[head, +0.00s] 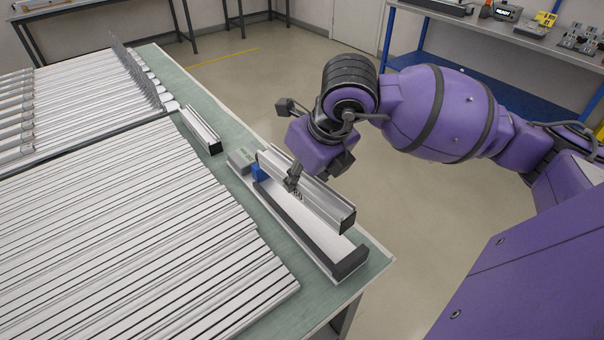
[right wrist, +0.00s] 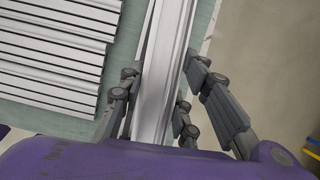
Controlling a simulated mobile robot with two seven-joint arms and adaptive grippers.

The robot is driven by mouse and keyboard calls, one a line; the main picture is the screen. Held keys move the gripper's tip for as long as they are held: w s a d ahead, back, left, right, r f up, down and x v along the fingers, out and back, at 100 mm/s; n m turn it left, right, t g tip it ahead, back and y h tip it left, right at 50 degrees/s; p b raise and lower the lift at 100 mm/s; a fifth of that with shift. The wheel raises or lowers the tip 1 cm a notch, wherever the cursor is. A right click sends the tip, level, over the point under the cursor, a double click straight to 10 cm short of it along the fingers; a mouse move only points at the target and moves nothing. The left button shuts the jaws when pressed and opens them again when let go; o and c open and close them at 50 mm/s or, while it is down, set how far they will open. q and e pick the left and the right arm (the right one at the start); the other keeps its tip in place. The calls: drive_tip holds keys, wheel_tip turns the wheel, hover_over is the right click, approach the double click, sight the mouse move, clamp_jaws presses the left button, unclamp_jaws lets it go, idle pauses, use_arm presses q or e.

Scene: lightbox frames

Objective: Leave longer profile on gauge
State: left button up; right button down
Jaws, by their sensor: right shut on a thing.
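My right gripper (head: 294,184) is shut on a silver profile (head: 325,202), with fingers on both sides of it. The right wrist view shows this profile (right wrist: 163,65) running lengthwise between the fingers. The profile is over the gauge, along its right side; I cannot tell whether it touches the bed. The gauge has a pale bed, a black end stop (head: 350,263), a blue block (head: 259,173) and a grey box (head: 241,159) at its far end. Another profile (head: 203,132) lies on the green table beyond the gauge and looks shorter. My left gripper is not in view.
Many white strips (head: 120,240) cover the left of the green table (head: 225,122). A row of thin upright grey pieces (head: 135,75) stands farther back. Open floor lies to the right of the table. A blue-framed bench with devices (head: 505,12) stands at the back right.

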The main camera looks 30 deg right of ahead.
drive_tip(key=shift+d+m, duration=0.15)
drive_tip(key=shift+m, duration=0.25)
drive_tip(key=shift+f+b, duration=0.8)
drive_tip(key=shift+f, duration=0.7)
drive_tip(key=shift+f+b, duration=0.45)
drive_tip(key=shift+f, duration=0.4)
drive_tip(key=shift+f+b, duration=0.4)
drive_tip(key=shift+f, duration=0.4)
drive_tip(key=shift+f+b, duration=0.85)
drive_tip(key=shift+f, duration=0.25)
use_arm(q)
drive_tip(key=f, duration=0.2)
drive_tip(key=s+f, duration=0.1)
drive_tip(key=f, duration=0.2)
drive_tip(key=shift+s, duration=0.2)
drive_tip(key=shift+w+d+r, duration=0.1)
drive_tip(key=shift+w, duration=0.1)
